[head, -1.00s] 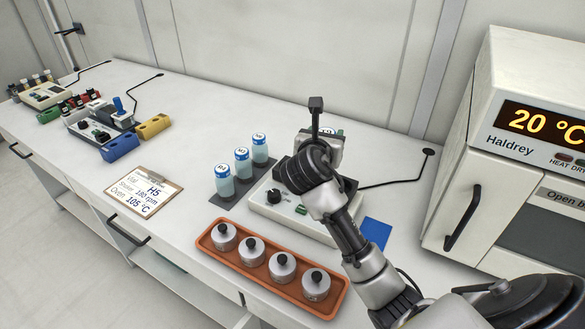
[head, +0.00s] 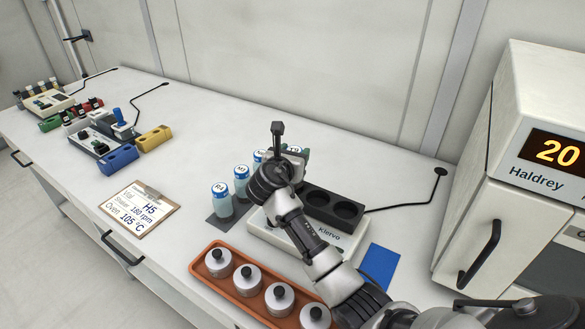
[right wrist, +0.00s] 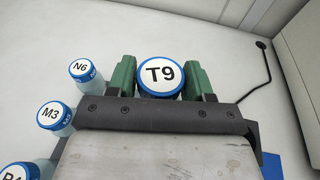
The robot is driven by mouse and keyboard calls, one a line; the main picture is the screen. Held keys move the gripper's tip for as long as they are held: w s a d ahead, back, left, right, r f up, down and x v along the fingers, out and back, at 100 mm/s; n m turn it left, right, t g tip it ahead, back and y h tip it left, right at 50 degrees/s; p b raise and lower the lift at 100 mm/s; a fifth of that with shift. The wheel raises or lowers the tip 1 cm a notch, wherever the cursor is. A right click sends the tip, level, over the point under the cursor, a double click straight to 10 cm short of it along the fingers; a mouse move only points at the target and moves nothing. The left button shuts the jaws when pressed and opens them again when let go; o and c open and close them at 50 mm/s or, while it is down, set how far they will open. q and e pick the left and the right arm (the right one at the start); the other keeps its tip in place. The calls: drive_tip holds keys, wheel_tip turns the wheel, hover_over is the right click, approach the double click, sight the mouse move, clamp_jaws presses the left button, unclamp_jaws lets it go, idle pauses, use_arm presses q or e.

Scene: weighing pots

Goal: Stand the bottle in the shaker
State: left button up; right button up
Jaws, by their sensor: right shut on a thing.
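My right gripper (head: 294,157) is shut on a bottle with a blue-rimmed white cap marked T9 (right wrist: 160,78). Its green fingers (right wrist: 122,84) stand on both sides of the cap in the right wrist view. The bottle's lower part is hidden. The shaker (head: 346,240), a white unit labelled Klervo with a dark block, stands on the bench. Two round wells (head: 318,197) in the block show empty; my arm hides its left part. The gripper is at the shaker's back left in the head view; its height there I cannot tell. My left gripper is not in view.
Bottles R4 (head: 221,202), M3 (head: 241,183) and N6 (right wrist: 84,71) stand on a dark mat left of the shaker, close to my gripper. An orange tray (head: 203,266) of metal pots lies in front. An oven (head: 520,130) stands right; a clipboard (head: 140,209) lies left.

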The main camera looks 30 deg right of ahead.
drive_tip(key=shift+w+a+f, duration=0.1)
drive_tip(key=shift+w+a, duration=0.05)
drive_tip(key=shift+w, duration=0.05)
drive_tip(key=shift+f, duration=2)
drive_tip(key=o, duration=1.4)
drive_tip(key=v, duration=1.2)
drive_tip(key=shift+s, duration=0.1)
